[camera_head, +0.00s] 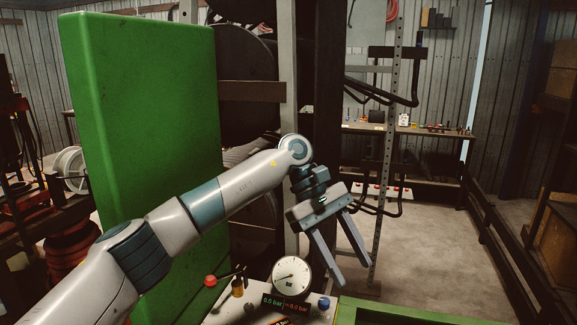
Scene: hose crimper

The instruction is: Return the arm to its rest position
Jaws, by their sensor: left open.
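My left arm (190,220) comes in from the lower left and stretches toward the middle. My left gripper (352,273) hangs from its end, fingers spread and pointing down, with nothing between them. It appears above and to the right of a round pressure gauge (291,276). My right gripper does not show.
A tall green panel (150,110) stands behind my left arm. Below are a red-knobbed lever (211,281), a digital display (286,304), a blue knob (324,303) and a green frame edge (385,312). A dark post (327,90) stands behind the gripper. Open floor (430,250) lies to the right.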

